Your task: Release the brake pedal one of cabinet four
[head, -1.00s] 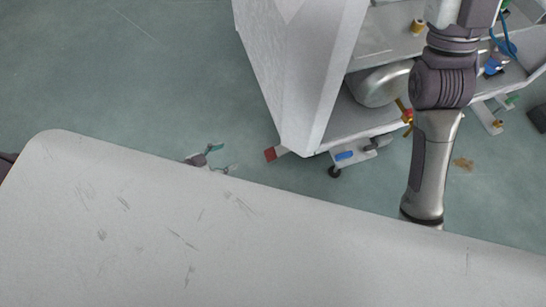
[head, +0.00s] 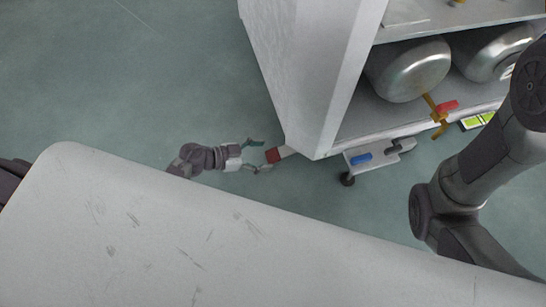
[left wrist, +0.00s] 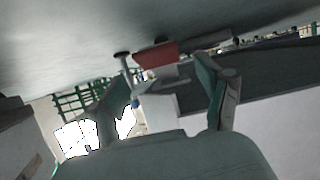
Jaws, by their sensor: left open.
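A red-ended pedal (head: 273,156) sticks out low from the near corner of the white cabinet (head: 325,80), just above the floor. The pedal's red pad (left wrist: 156,54) also shows in the left wrist view, in front of the fingers. My left gripper (head: 258,156) is open just left of the red pad, with its fingers pointing at it; I cannot tell whether they touch it. Both green-lined fingers of the left gripper (left wrist: 165,80) are spread in the left wrist view, with nothing clasped. My right gripper is out of view.
A second pedal with a blue pad (head: 362,158) and a caster (head: 347,180) are under the cabinet's front. Metal cylinders (head: 408,70) lie inside. A light surface (head: 150,240) fills the foreground. Green floor (head: 120,90) is clear at the left.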

